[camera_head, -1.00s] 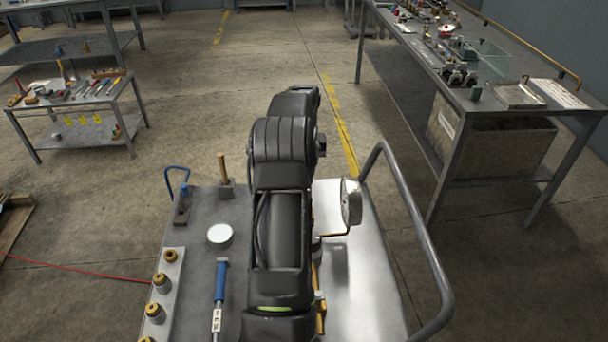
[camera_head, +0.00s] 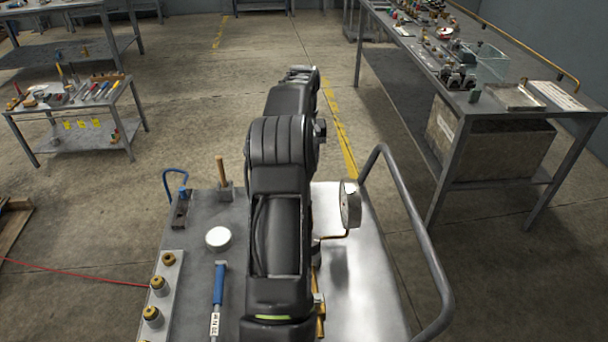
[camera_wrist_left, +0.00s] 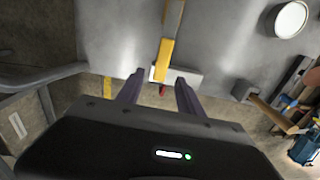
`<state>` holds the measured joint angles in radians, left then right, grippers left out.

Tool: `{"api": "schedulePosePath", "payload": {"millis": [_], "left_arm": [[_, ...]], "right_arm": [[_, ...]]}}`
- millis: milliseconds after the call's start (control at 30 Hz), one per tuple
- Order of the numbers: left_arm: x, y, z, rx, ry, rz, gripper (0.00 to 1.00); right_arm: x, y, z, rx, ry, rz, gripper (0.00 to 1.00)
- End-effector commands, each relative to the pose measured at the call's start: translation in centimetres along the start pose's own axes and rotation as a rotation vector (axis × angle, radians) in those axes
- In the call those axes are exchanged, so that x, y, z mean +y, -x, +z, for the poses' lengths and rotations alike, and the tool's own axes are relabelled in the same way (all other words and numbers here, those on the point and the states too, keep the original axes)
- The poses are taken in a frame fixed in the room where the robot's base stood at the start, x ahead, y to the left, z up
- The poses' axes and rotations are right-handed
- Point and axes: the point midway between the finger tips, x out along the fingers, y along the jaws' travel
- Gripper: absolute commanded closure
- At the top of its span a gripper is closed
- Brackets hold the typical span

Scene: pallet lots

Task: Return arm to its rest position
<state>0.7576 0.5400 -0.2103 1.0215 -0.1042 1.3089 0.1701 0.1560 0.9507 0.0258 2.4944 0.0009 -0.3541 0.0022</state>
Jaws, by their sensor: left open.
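My black arm (camera_head: 278,200) reaches from the bottom middle of the head view over the metal cart (camera_head: 365,290). I cannot tell its gripper's fingers apart there. In the left wrist view my left gripper (camera_wrist_left: 158,84) shows two dark fingers spread apart, with nothing held between them. A yellow-ended bar (camera_wrist_left: 163,60) and a pale block appear beyond the fingers, and the grey cart top lies behind them. My right gripper is in neither view.
On the cart are a white round lid (camera_head: 219,238), a blue-handled tool (camera_head: 218,298), a rack with brass pieces (camera_head: 160,285), a wooden-handled hammer (camera_head: 222,175) and a round gauge (camera_head: 350,204). The cart's handle (camera_head: 425,245) curves at right. A loaded workbench (camera_head: 470,105) stands beyond.

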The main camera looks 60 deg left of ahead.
Motion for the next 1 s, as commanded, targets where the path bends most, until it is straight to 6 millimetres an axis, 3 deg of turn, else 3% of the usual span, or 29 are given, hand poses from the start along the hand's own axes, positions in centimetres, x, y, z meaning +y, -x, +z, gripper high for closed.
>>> {"api": "schedulePosePath", "payload": {"millis": [200, 867, 1000], "left_arm": [[0.1, 2.4, 0.0, 0.001, -0.002, 0.001, 0.56], [0.1, 2.6, 0.0, 0.000, -0.001, 0.000, 0.56], [0.1, 3.4, 0.0, 0.000, -0.001, 0.001, 0.56]], "right_arm": [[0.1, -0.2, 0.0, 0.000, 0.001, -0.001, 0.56], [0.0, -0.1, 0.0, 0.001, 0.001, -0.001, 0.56], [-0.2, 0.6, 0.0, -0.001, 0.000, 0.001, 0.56]]}}
